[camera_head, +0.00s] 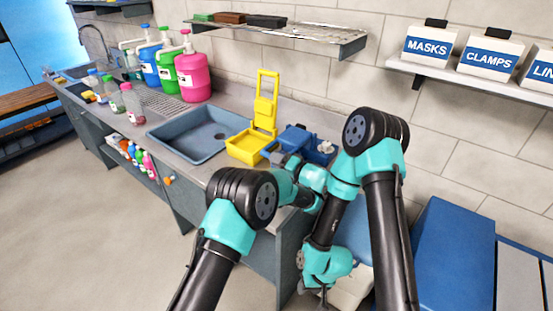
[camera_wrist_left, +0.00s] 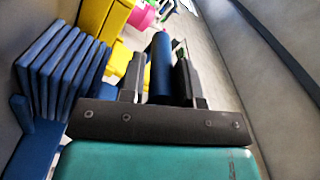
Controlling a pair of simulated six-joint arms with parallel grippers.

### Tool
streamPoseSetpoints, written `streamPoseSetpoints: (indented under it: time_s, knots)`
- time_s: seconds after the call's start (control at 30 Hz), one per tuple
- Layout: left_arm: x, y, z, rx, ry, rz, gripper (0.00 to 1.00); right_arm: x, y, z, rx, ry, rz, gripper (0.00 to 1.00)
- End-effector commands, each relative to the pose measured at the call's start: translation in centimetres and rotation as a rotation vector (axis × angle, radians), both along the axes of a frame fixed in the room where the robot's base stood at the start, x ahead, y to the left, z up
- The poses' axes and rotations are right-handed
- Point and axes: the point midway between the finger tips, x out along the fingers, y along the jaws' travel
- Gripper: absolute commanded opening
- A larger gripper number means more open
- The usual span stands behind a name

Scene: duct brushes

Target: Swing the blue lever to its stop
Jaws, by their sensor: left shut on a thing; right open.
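The blue fixture (camera_head: 318,150) stands at the right end of the counter by the wall. In the left wrist view the blue lever (camera_wrist_left: 160,68) is a dark blue bar between the two fingers of my left gripper (camera_wrist_left: 160,85), which is shut on it. In the head view my left gripper (camera_head: 284,160) is at the fixture's left front, partly hidden by its own wrist. A ribbed blue block (camera_wrist_left: 62,68) is left of the fingers in the wrist view. My right gripper (camera_head: 320,292) is open and empty, low in front of the counter and away from the fixture.
Farther left are a grey-blue sink (camera_head: 190,138) and large pink (camera_head: 193,76), green and blue jugs. A wall shelf (camera_head: 470,80) holds labelled boxes. A blue-topped bench (camera_head: 450,255) is at right.

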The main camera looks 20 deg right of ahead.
Motion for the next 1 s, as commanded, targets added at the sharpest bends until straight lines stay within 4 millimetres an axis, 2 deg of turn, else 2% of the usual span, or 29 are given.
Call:
streamPoseSetpoints:
  time_s: [0.27, 0.3, 0.47, 0.77, 1.0]
  knots:
    - [0.1, -0.3, 0.2, -0.003, -0.004, -0.008, 0.0, 0.0, 0.0, 0.0, 0.0, 0.0, 0.0, 0.43]
    - [0.0, -0.2, 0.2, -0.004, -0.003, -0.008, 0.34, 0.0, 0.0, 0.0, 0.0, 0.0, 0.0, 0.43]
    - [0.0, -0.2, 0.1, -0.002, -0.002, -0.005, 0.49, 0.0, 0.0, 0.0, 0.0, 0.0, 0.0, 0.43]
    - [0.0, -0.1, 0.2, -0.001, -0.002, -0.002, 0.51, 0.0, 0.0, 0.0, 0.0, 0.0, 0.0, 0.43]
    - [0.1, 0.0, 1.9, -0.002, -0.003, 0.0, 0.51, 0.0, 0.0, 0.0, 0.0, 0.0, 0.0, 0.43]
